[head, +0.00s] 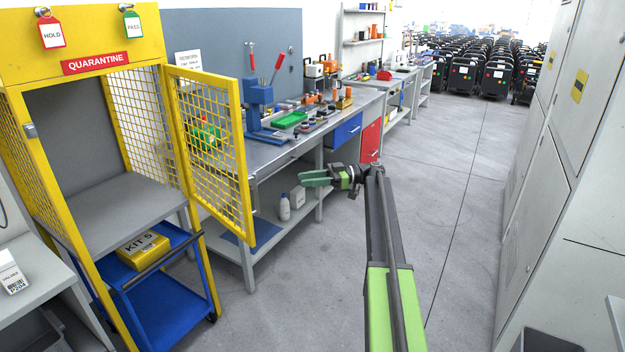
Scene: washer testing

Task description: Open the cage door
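The yellow quarantine cage (85,28) stands at the left in the head view. Its yellow mesh door (212,145) is swung out to the right on its hinge side, so the front of the cage is open. The grey shelf (125,205) inside the cage is bare. My gripper (305,178) is right of the door, apart from it and touching nothing that I can see. It points left, and its green fingers are seen from the side. I cannot tell how far apart the fingers are.
A blue cart (165,312) with a yellow KIT 5 box (143,249) stands under the cage shelf. A workbench (345,110) with tools runs behind the door. Grey cabinets (535,150) line the right. The floor (450,190) between is clear.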

